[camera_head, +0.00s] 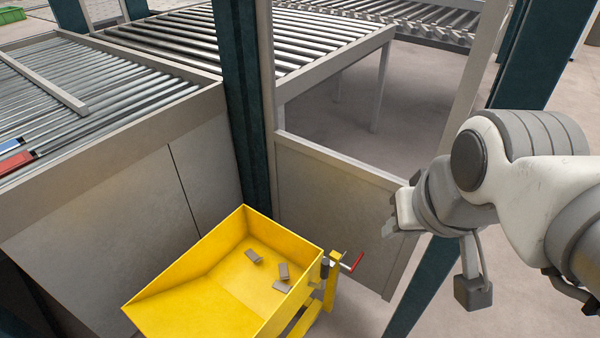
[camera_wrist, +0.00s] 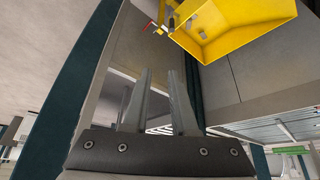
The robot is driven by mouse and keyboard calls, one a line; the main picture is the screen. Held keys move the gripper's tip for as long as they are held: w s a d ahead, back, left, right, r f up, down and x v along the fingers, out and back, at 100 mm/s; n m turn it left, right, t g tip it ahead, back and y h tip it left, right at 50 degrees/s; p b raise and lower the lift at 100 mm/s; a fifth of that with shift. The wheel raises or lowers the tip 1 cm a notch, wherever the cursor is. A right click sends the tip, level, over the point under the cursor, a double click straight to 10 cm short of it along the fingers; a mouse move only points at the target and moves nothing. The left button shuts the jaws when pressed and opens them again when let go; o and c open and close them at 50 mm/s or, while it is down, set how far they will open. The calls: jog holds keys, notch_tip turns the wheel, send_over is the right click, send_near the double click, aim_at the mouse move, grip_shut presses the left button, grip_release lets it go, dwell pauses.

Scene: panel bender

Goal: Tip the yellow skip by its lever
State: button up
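The yellow skip (camera_head: 225,280) stands low at the bottom middle of the head view, open at the top, with a few small grey pieces (camera_head: 283,271) inside. Its lever (camera_head: 352,263), with a red end, sticks out at the skip's right side. My gripper (camera_head: 390,230) is above and to the right of the lever, apart from it. In the wrist view the two fingers of my gripper (camera_wrist: 162,75) stand apart with nothing between them. The skip (camera_wrist: 225,25) shows at the top of that view, and the lever (camera_wrist: 155,27) shows small near the top middle.
Roller conveyors (camera_head: 290,40) run behind the skip. A dark green post (camera_head: 243,100) rises right behind it, beside a grey panel (camera_head: 335,215). Another dark post (camera_head: 425,285) stands below my arm. Grey floor (camera_head: 410,105) is clear beyond the panel.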

jog(key=o, duration=0.5)
jog(key=shift+g, duration=0.9)
jog(key=w+f+b, duration=0.1)
jog(key=w+f, duration=0.1)
jog(key=w, duration=0.1)
jog(key=w+f+b, duration=0.1)
jog(key=w, duration=0.2)
jog(key=w+a+f+b, duration=0.1)
jog(key=w+f, duration=0.1)
jog(key=w, duration=0.1)
jog(key=shift+f, duration=0.35)
jog(key=g+b, duration=0.4)
jog(key=b, duration=0.4)
send_over(324, 271)
jog(key=w, duration=0.1)
notch_tip(324, 271, down, 29)
jog(key=f+b, duration=0.1)
jog(key=f, duration=0.8)
jog(key=f+b, duration=0.2)
jog(key=f, duration=0.7)
jog(key=shift+w+d+f, duration=0.15)
jog(key=shift+w+f, duration=0.05)
grip_shut()
